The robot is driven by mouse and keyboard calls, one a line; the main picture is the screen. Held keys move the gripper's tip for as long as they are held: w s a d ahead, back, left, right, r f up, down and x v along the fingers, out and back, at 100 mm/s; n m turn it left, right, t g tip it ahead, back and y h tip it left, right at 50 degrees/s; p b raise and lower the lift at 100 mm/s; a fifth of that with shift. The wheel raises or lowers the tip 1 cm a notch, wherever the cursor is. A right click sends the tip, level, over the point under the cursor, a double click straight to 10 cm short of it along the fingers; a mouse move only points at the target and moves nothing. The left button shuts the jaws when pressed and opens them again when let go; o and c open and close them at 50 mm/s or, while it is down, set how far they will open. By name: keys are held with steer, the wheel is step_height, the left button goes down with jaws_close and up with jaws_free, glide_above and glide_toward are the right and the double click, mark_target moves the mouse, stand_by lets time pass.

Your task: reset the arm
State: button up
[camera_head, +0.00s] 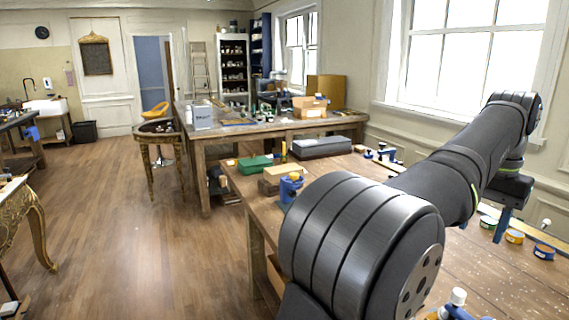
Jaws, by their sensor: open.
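My arm rises from the near foreground, reaches to the upper right and bends down over the right part of the near workbench (440,262). My gripper (484,229) hangs at its end, pointing down, with a dark body and blue fingers. One finger shows clearly; the other is partly hidden by my forearm. The gripper is open, and I see nothing held in it. Small round tins stand on the bench beside and behind it, among them a yellow one (514,237) and an orange one (544,251).
A green box (254,165), a tan block (283,173), a blue clamp-like item (291,187) and a grey case (320,147) lie on the bench's far left part. A white-capped item (457,298) stands near my arm. A gilt console (22,215) is at left. Floor between is clear.

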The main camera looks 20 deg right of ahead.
step_height(320, 180, down, 18)
steer(key=shift+r, duration=0.15)
step_height(320, 180, up, 18)
steer(key=m, duration=0.3)
glide_above(460, 293)
step_height(460, 293, down, 6)
step_height(460, 293, down, 8)
steer(key=shift+w+d+f, duration=0.15)
steer(key=shift+f, duration=0.1)
stand_by(0.4)
